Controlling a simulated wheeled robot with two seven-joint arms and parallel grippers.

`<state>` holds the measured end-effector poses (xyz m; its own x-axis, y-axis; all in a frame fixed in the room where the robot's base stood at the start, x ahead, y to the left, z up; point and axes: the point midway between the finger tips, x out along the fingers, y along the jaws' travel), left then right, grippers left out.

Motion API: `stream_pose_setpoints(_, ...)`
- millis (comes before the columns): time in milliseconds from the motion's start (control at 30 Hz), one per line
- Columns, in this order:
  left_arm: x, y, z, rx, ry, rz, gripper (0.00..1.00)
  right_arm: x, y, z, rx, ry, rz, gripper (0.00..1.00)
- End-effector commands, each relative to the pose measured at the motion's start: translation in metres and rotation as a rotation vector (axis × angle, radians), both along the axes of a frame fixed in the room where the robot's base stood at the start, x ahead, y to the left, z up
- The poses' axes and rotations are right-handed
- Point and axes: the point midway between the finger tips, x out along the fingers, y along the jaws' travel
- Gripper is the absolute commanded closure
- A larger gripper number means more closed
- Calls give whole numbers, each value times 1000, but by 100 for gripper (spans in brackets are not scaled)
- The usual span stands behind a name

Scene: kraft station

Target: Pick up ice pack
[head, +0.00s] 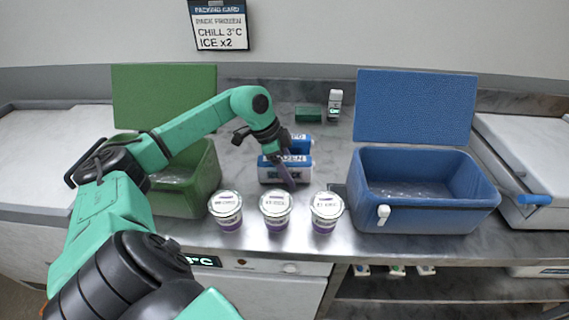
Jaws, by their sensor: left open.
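A blue-and-white block lettered FROZEN (270,174), which looks like the ice pack, sits on the steel counter between the two boxes. A second blue piece (301,142) shows just behind it; I cannot tell whether they are separate. My left gripper (287,180) reaches down over the front block from above, its dark fingers crossing its face and hiding part of the lettering. The gripper is open. I cannot tell whether the fingers touch the block. My right gripper is out of view.
Three white-lidded cups (275,205) stand in a row in front of the block. An open green box (190,205) is left, an open blue box (425,215) right. A small green item (308,114) and a white device (335,100) stand behind. A packing card (219,27) hangs above.

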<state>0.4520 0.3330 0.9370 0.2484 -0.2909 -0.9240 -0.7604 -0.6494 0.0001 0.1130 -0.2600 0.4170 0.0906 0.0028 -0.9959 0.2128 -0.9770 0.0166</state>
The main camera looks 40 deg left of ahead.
Motion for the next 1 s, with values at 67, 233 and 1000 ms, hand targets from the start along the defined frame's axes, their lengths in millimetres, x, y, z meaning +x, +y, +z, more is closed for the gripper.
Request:
stream_pose_setpoints(67, 0, 0, 0, 0, 0, 0, 18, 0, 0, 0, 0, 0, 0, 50)
stream_pose_setpoints(233, 0, 0, -2, 0, 0, 0, 18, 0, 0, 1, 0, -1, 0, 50)
stream_pose_setpoints(1000, 0, 0, -4, -1, -2, 0, 100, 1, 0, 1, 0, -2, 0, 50)
